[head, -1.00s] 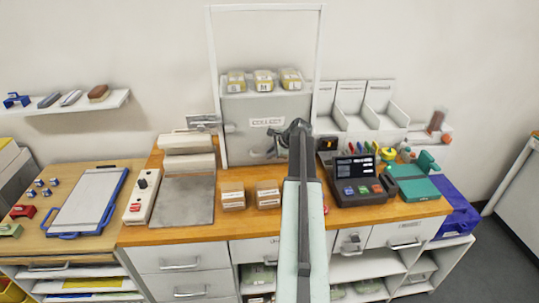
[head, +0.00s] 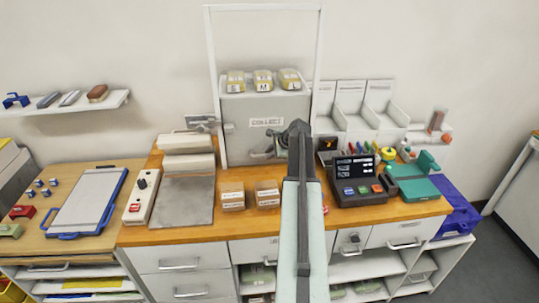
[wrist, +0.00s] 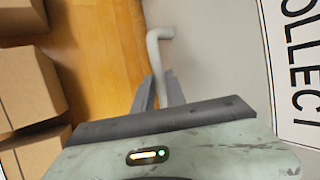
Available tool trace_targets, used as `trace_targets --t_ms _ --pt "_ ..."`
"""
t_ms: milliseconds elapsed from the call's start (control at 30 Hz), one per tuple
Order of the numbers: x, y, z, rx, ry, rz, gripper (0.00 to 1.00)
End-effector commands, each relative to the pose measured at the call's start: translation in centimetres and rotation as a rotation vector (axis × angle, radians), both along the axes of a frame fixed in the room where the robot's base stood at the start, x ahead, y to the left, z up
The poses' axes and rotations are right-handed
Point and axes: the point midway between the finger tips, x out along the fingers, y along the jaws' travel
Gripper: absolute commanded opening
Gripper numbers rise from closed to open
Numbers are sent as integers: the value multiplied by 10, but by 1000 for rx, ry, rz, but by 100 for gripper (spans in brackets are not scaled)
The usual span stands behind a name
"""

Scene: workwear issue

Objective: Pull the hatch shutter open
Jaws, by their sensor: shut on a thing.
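The hatch shutter (head: 240,145) is a grey panel with a COLLECT label, standing low in a white upright frame at the back of the counter. Its lower edge is at or near the counter top. In the wrist view the shutter (wrist: 220,60) fills the right side, and a pale bent handle (wrist: 158,50) stands out from it. My gripper (wrist: 158,92) is shut on this handle, with a finger on each side. In the head view my arm hides the shutter's right part, and my gripper (head: 270,152) shows only partly, in front of the panel.
Packs (head: 263,80) marked with sizes show at the shutter's top edge. Two small cardboard boxes (head: 232,196) (head: 268,194) stand in front, left of my arm. A dark terminal (head: 360,182) stands right of it. A grey plate (head: 186,200) lies to the left.

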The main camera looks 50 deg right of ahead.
Motion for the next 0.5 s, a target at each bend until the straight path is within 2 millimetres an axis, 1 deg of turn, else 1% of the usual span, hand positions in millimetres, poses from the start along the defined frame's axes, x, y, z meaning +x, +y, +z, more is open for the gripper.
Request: trace_targets --t_ms 133,267,367,467,500 --pt "1 -1 4 13 5 10 0" --pt "1 -2 17 12 4 10 0" --pt "1 -2 33 11 4 9 0" --pt "2 -3 55 11 3 9 0" --pt "2 -3 65 11 3 9 0"
